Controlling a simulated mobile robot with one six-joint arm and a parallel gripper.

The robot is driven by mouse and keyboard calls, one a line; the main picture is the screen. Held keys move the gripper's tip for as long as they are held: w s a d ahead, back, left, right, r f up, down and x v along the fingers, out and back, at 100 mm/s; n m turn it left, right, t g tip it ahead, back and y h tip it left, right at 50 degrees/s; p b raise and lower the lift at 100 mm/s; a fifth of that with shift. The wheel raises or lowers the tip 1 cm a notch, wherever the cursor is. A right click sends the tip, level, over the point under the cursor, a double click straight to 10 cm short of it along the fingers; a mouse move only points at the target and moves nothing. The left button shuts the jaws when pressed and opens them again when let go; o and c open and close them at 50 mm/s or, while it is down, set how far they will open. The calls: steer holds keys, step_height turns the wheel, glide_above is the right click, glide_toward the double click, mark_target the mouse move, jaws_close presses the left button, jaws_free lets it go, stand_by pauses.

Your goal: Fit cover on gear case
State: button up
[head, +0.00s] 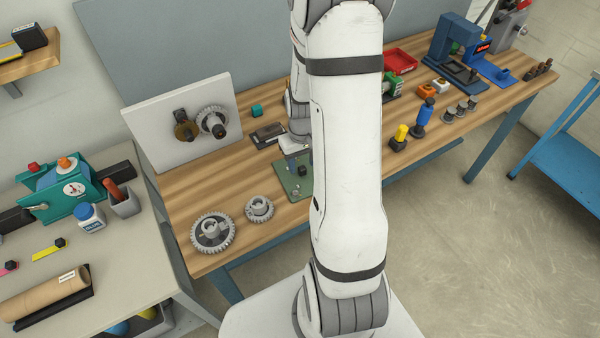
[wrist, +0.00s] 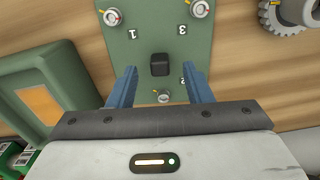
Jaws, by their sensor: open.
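A flat green plate (wrist: 122,55) lies on the wooden bench, marked 1, 2 and 3, with silver knobs at its marked points and a black block (wrist: 160,64) standing near its middle. It looks like the cover, but I cannot be sure. In the head view the plate (head: 293,184) is partly hidden by my arm. My gripper (wrist: 160,90) is open above the plate, its blue fingers on either side of the block.
Two loose grey gears, a large one (head: 213,233) and a small one (head: 259,208), lie left of the plate. A dark tray (head: 268,136) lies behind it. A green case with an orange patch (wrist: 40,104) stands left in the wrist view. Coloured parts crowd the bench's right.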

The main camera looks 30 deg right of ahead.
steer(key=shift+f, duration=1.1)
steer(key=shift+c, duration=0.4)
jaws_close()
